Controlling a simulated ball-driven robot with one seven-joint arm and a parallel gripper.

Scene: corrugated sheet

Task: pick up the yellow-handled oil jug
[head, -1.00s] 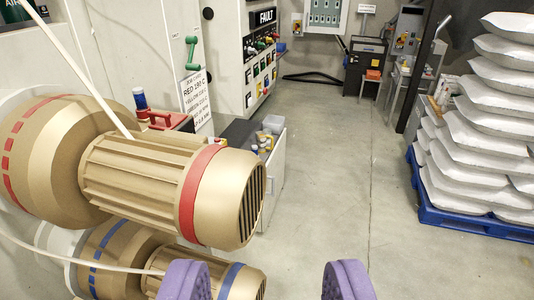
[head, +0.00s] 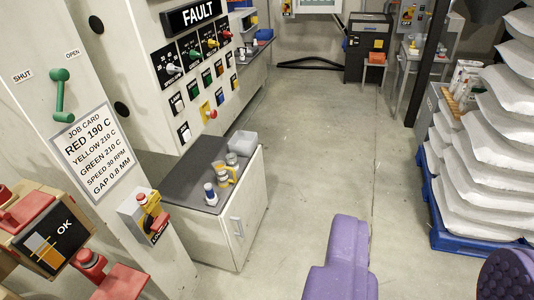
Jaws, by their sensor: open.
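A small grey jug with a yellow handle (head: 226,176) stands among small containers on the dark top of a low cabinet, left of centre. It is small here, and the containers beside it partly overlap it. My gripper (head: 430,250) shows as two purple fingers at the lower right, wide apart with nothing between them. It is well to the right of the jug and nearer the camera, not touching anything.
The low cabinet (head: 241,226) also holds a grey bin (head: 243,142) and a blue-capped bottle (head: 210,194). A control panel marked FAULT (head: 196,15) rises behind it. Red-handled parts (head: 90,268) crowd the lower left. Stacked sacks (head: 490,150) stand right. The concrete floor (head: 320,130) between is clear.

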